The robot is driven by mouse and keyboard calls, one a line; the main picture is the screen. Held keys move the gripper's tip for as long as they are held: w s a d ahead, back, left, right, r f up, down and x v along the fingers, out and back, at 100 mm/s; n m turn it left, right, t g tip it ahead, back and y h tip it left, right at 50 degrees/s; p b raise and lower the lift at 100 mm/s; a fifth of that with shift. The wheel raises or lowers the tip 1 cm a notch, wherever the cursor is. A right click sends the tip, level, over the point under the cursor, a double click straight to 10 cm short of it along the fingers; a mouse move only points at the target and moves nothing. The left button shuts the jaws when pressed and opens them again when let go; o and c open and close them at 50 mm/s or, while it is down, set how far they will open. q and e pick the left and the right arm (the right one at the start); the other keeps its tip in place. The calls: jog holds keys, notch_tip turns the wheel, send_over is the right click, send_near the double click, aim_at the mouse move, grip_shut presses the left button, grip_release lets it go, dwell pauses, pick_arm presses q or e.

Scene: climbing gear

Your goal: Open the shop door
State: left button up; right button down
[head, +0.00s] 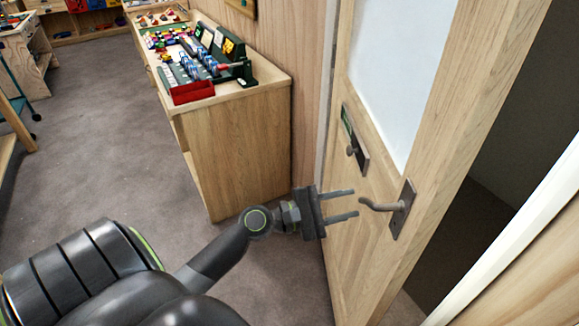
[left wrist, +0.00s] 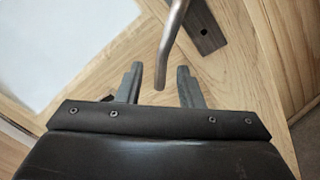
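The shop door (head: 440,130) is wooden with a pale glass pane and stands ajar, with a dark gap along its right edge. Its grey metal lever handle (head: 380,206) sits on a plate (head: 403,208) near that edge and points left. My left gripper (head: 355,203) is open, its two fingers pointing at the lever's free end. In the left wrist view the lever's tip (left wrist: 162,78) shows between the two spread fingers, with no clear contact. My right gripper is not in view.
A wooden counter (head: 240,150) with climbing gear and a red tray (head: 192,93) stands left of the door. A second plate with a small knob (head: 352,151) is on the door. The white door frame (head: 510,245) is at right. Carpet (head: 90,150) is clear at left.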

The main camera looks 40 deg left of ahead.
pick_arm(q)
jog(key=b+v, duration=0.2)
jog(key=v, duration=1.1)
dwell(0.4)
jog(key=shift+s, duration=0.1)
